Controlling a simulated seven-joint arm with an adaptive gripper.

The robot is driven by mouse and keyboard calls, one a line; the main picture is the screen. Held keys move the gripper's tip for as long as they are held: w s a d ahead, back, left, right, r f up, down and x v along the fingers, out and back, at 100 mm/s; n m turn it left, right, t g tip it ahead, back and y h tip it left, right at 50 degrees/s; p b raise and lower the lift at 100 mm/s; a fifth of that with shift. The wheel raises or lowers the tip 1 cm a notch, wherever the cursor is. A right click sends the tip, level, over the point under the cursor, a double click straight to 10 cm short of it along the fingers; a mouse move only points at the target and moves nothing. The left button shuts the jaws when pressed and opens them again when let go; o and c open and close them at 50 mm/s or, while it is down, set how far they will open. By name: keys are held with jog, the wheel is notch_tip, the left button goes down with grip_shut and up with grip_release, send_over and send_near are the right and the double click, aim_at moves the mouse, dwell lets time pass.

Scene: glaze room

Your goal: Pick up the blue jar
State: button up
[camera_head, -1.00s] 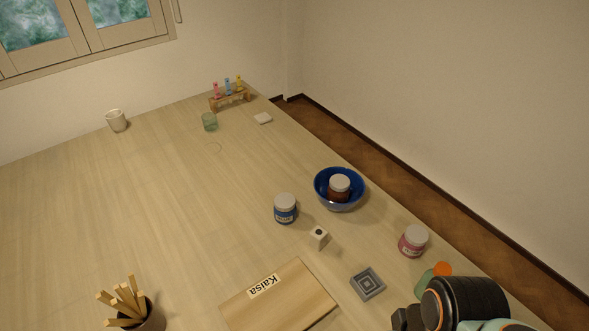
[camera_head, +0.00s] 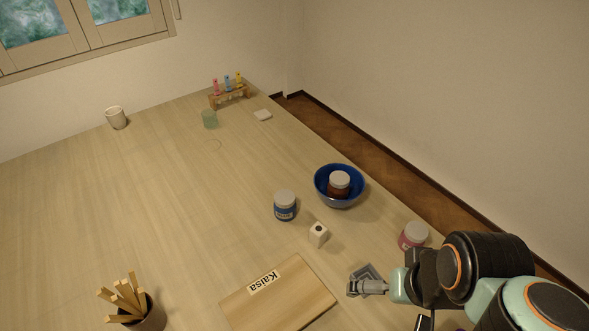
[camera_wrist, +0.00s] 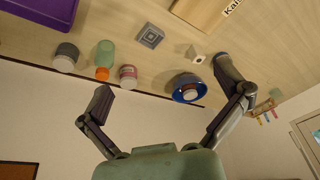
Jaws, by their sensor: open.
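The blue jar (camera_head: 285,206) stands upright on the table in the head view, with a pale grey lid and a blue band. It stands left of the blue bowl. My gripper (camera_head: 366,287) is open and empty, to the lower right of the jar and clearly apart from it. There the right finger seems to cover most of the spot where the blue jar stands.
A blue bowl (camera_head: 322,193) holds a brown jar (camera_head: 339,185). A white block (camera_head: 318,235) stands near the blue jar. The pink jar (camera_head: 412,236) is partly behind my arm. A board (camera_head: 290,300) labelled Kaisa lies in front. The table left of the blue jar is clear.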

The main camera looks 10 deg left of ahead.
jog(key=w+a+r+t, duration=0.2)
jog(key=w+a, duration=0.1)
jog(key=w, duration=1)
jog(key=w+a+r+t, duration=0.2)
jog(key=w+r, duration=0.1)
jog(key=w, duration=1)
jog(key=n+g, duration=0.1)
jog(key=n, duration=0.1)
send_over(286, 201)
jog(key=w+d, duration=0.2)
jog(key=d, duration=0.1)
notch_tip(286, 201, down, 18)
jog(key=s+a+f, duration=0.1)
jog(key=f, duration=0.2)
jog(key=s+f+g, duration=0.1)
jog(key=f, duration=0.2)
jog(key=a+f+g, duration=0.1)
jog(key=f, duration=0.1)
jog(key=shift+s+a+f+n, duration=0.3)
jog(key=shift+s+a+f, duration=0.05)
jog(key=shift+s+f, duration=0.05)
jog(key=shift+a+x, duration=0.1)
jog(key=shift+x, duration=1.45)
jog(key=shift+a+x, duration=0.15)
jog(key=shift+x, duration=1.45)
jog(key=c, duration=1.3)
